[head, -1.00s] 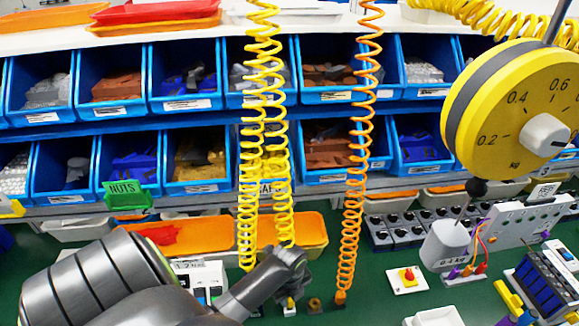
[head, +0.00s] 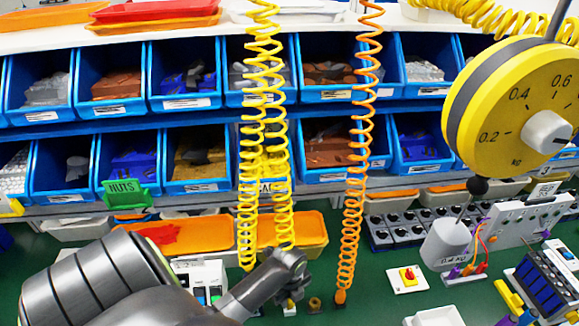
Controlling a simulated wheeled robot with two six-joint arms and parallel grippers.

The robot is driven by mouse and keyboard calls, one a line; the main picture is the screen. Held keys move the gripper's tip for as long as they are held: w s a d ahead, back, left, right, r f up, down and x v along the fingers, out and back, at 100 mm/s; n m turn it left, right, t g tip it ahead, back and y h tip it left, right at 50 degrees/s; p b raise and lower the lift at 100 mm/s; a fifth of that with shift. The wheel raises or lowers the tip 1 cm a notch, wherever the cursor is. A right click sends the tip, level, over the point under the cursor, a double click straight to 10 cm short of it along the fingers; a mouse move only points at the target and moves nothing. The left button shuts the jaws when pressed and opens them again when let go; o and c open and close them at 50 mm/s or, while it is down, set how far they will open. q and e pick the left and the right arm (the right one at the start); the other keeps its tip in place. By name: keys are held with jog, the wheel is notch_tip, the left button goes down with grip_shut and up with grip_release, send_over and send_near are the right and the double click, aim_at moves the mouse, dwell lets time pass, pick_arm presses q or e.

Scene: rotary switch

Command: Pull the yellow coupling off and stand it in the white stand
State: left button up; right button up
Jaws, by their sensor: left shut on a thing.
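My left gripper (head: 291,272) reaches in from the lower left, pointing down at the bench beside the yellow coiled hose. It is shut on the yellow coupling, of which a small yellow part (head: 291,302) shows just under the fingers. A small white piece (head: 290,311) sits right below it; I cannot tell whether this is the white stand. The fingers and wrist hide most of the coupling. The yellow coiled hose (head: 249,215) hangs from above, with its lower parts ending behind my arm. My right gripper is not in view.
An orange coiled hose (head: 350,200) hangs just right of my gripper. Orange trays (head: 200,233) and blue bins (head: 200,175) stand behind. A white plate with a red-and-yellow rotary switch (head: 407,275) and a hanging grey weight (head: 446,245) are to the right. Green bench shows between them.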

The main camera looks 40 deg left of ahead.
pick_arm(q)
jog(key=shift+f, duration=0.45)
dwell(0.5)
jog(key=o, duration=1.1)
jog(key=shift+c, duration=0.2)
jog(key=shift+f, duration=0.1)
notch_tip(320, 180, up, 12)
jog(key=shift+f+b, duration=0.1)
jog(key=shift+b, duration=0.5)
jog(key=shift+r+p, duration=1.85)
jog(key=shift+r, duration=1)
jog(key=shift+f, duration=0.1)
